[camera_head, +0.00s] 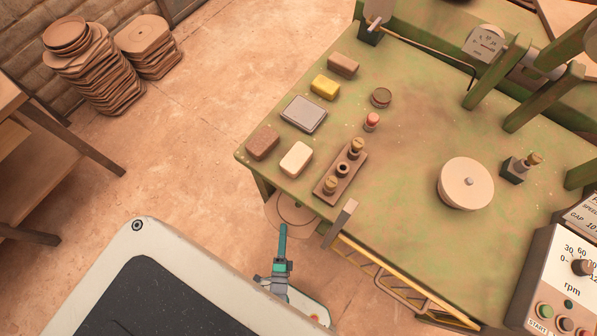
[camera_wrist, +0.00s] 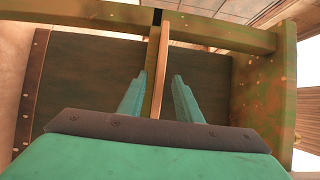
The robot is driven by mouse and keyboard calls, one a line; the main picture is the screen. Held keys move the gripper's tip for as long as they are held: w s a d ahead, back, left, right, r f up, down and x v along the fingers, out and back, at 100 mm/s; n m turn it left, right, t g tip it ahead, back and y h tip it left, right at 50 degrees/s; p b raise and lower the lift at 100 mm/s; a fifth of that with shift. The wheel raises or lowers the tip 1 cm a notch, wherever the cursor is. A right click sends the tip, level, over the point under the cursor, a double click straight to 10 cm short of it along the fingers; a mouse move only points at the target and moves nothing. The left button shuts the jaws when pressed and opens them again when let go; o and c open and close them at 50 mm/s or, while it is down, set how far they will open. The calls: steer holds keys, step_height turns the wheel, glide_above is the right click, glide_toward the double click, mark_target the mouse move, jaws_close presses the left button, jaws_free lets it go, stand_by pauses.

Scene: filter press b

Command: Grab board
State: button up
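A thin wooden board (camera_wrist: 160,65) shows edge-on in the wrist view, running from a green beam down between my fingers. My gripper (camera_wrist: 160,76) is open, with teal fingers on both sides of the board and a visible gap on each side. In the head view, my gripper (camera_head: 283,228) hangs beside the front edge of the green table. A pale upright board end (camera_head: 340,222) stands at that table edge, right of my gripper. I cannot tell for certain that it is the same board.
The green table (camera_head: 410,190) carries a tan block (camera_head: 296,159), a grey plate (camera_head: 304,113), a yellow block (camera_head: 324,87), a wooden holder (camera_head: 340,178) and a round disc (camera_head: 466,184). A yellow rail (camera_head: 380,275) runs below its front edge. A control panel (camera_head: 565,285) stands at right.

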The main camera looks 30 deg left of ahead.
mark_target(285, 220)
steer(key=shift+x, duration=2.6)
steer(key=shift+w+d, duration=0.1)
steer(key=shift+d, duration=0.05)
jaws_close()
